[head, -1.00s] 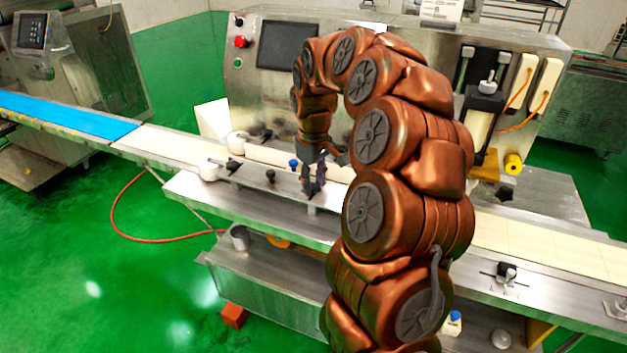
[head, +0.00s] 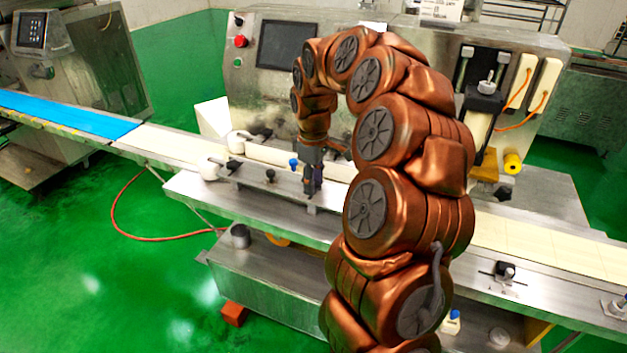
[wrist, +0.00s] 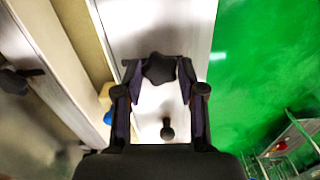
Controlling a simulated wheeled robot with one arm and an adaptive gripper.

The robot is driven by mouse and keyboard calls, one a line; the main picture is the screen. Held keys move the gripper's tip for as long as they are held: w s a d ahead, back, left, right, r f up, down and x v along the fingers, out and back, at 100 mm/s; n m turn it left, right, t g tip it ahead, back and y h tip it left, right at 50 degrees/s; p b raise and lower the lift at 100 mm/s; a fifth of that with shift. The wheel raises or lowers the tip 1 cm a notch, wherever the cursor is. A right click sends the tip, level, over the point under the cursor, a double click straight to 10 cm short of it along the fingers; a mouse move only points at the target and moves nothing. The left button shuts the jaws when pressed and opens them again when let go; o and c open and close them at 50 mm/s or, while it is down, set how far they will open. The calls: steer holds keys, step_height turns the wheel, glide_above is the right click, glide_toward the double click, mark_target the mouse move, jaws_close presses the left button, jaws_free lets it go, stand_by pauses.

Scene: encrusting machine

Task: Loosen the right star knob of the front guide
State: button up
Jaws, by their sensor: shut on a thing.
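The dark right star knob (wrist: 159,68) sits on the pale metal front guide (wrist: 150,25) in the wrist view. My gripper (wrist: 159,76) is shut on it, with one fingertip on each side of the knob. In the head view my gripper (head: 312,190) points down at the right part of the front guide (head: 250,181); its fingers hide the star knob there. A smaller black knob (head: 270,175) stands on the guide to the left, and it shows between my fingers in the wrist view (wrist: 167,128).
A blue-topped part (head: 293,163) stands just behind the guide, close to my gripper. The conveyor belt (head: 175,146) runs behind it, with the machine body and its dark screen (head: 286,45) at the back. Green floor (head: 90,260) lies open in front on the left.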

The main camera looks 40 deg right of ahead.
steer(key=o, duration=1.1)
steer(key=shift+o, duration=0.2)
steer(key=shift+r, duration=0.1)
step_height(320, 180, up, 12)
steer(key=shift+a, duration=0.1)
